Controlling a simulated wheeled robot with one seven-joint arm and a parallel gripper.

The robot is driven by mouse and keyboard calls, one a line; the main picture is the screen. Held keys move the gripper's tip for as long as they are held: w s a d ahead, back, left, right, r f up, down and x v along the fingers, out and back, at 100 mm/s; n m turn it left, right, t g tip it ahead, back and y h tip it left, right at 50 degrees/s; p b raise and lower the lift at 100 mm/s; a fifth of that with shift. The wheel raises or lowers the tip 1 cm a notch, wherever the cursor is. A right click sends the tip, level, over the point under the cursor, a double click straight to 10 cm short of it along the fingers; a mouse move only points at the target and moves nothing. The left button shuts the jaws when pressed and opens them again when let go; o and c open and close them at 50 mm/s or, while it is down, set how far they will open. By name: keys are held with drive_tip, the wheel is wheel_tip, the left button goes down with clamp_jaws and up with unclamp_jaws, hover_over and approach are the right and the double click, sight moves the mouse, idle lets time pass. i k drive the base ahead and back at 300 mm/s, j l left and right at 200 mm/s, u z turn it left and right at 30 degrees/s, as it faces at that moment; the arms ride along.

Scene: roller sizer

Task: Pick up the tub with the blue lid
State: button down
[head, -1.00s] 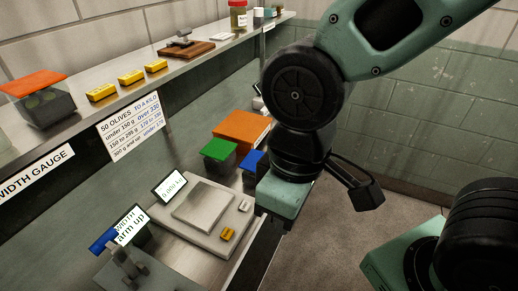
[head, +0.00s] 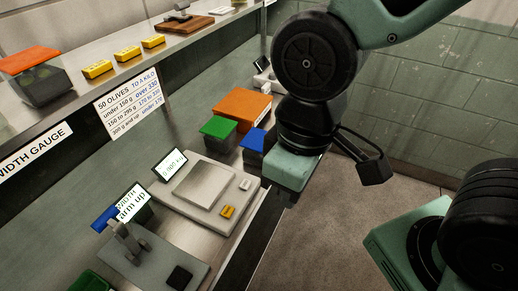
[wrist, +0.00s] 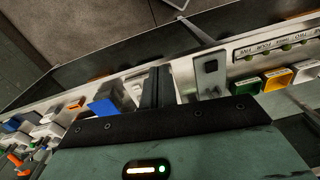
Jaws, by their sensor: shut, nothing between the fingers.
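The tub with the blue lid (head: 254,137) stands on the bench in the head view, with its lid up. It is beside the green-lidded tub (head: 218,128) and in front of a larger orange-lidded box (head: 240,104). My gripper (head: 287,200) is to the right of the blue-lidded tub and nearer the camera, apart from it, over the bench's front edge. In the wrist view my gripper's dark fingers (wrist: 157,85) are together and empty. A blue block-like shape shows left of the fingers in that view; I cannot tell whether it is the tub's lid.
A scale (head: 203,188) with a small display (head: 170,165) is left of my gripper. A width gauge with a blue part (head: 105,217) stands in front. A shelf (head: 118,75) runs above the bench. Open floor (head: 325,215) lies to the right.

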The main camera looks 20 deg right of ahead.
sight(251, 146)
drive_tip(key=u, duration=0.45)
drive_tip(key=l+u, duration=0.4)
drive_tip(key=k+l+u, duration=0.1)
drive_tip(key=l+u, duration=0.2)
drive_tip(key=u, duration=0.15)
drive_tip(key=k+l+u, duration=0.15)
drive_tip(key=l+u, duration=0.25)
drive_tip(key=k+l+u, duration=0.15)
drive_tip(key=k+l, duration=0.25)
drive_tip(key=l, duration=0.2)
drive_tip(key=k+l+u, duration=0.15)
drive_tip(key=k+l, duration=0.3)
